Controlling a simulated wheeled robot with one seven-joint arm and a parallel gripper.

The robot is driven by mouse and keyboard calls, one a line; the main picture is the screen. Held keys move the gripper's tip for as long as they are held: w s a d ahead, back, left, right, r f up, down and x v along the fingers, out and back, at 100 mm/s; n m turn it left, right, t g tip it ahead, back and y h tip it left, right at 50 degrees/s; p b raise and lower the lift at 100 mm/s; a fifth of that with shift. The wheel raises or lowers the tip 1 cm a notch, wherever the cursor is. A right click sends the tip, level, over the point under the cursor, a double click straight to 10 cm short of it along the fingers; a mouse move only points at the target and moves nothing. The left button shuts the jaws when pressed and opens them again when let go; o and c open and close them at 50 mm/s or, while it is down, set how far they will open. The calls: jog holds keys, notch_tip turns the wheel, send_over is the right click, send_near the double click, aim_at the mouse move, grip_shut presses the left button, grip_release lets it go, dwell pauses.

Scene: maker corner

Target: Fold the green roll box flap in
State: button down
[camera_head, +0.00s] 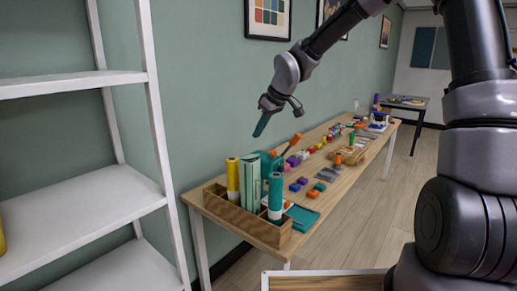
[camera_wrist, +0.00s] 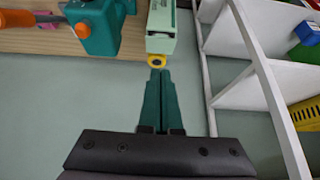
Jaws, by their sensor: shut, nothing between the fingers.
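The green roll box (camera_head: 250,190) is a tall pale-green box standing upright in a wooden holder (camera_head: 240,224) at the near end of the table. In the wrist view, a pale-green box (camera_wrist: 160,20) shows at the top centre. I cannot make out its flap clearly. My gripper (camera_head: 260,128) hangs above the holder, apart from the box, with its teal fingers pointing down. In the wrist view, the fingers (camera_wrist: 160,76) are together and empty, with their tips just below a yellow ring (camera_wrist: 157,60) at the box's near end.
A yellow roll (camera_head: 233,182) and a teal roll (camera_head: 275,195) flank the box. A teal tool with an orange handle (camera_wrist: 97,27) is beside it in the wrist view. A white shelf (camera_head: 85,82) stands at left. Several small coloured parts lie farther along the table (camera_head: 345,178).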

jog(key=x, duration=0.3)
jog(key=shift+f, duration=0.15)
jog(key=f, duration=0.2)
jog(key=shift+s+d+f, duration=0.35)
jog(key=shift+d, duration=0.05)
jog(key=shift+d+f, duration=0.1)
jog(key=shift+f, duration=0.15)
jog(key=shift+s+d+f, duration=0.2)
jog(key=shift+d+f, duration=0.05)
jog(key=shift+f, duration=0.25)
jog(key=shift+s+d+f, duration=0.15)
jog(key=shift+d+f, duration=0.05)
jog(key=shift+f, duration=0.3)
jog(key=shift+r, duration=0.1)
